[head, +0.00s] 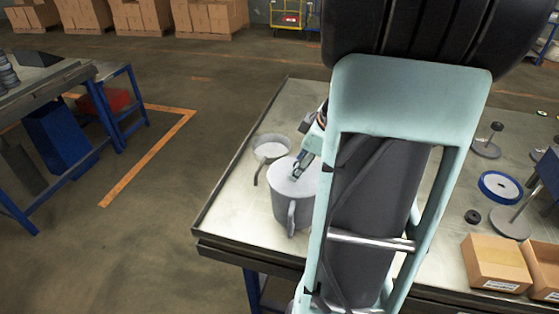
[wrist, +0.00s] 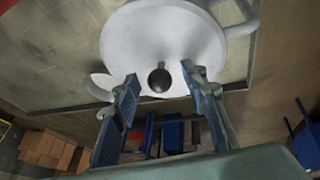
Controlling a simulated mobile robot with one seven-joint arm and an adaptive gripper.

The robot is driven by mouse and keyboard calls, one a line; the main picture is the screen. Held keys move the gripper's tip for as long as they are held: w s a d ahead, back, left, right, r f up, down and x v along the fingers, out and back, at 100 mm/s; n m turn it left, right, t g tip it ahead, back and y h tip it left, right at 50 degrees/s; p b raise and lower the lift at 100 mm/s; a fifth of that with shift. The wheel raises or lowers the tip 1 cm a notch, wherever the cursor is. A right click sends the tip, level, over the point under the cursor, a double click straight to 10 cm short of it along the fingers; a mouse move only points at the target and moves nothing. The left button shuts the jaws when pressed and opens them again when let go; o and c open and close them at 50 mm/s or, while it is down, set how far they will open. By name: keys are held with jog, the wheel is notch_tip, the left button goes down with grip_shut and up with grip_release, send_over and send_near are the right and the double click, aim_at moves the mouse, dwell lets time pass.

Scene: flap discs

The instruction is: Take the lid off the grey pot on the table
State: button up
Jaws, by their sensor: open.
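The grey pot (head: 287,212) stands on the table (head: 225,205) near its left end, with a handle on its near side. Its pale lid (head: 281,177) sits on top; in the wrist view the round lid (wrist: 165,35) fills the upper middle. The lid's dark round knob (wrist: 160,80) shows between my fingers in the wrist view. My gripper (wrist: 165,85) is open, one finger on each side of the knob, with gaps to both. In the head view my gripper (head: 300,167) is just over the lid, partly hidden by my arm.
A small light pan (head: 271,150) with a handle stands just behind the pot. The table's left front corner is bare.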

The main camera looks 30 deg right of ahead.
grip_shut()
jog(key=shift+r, duration=0.2)
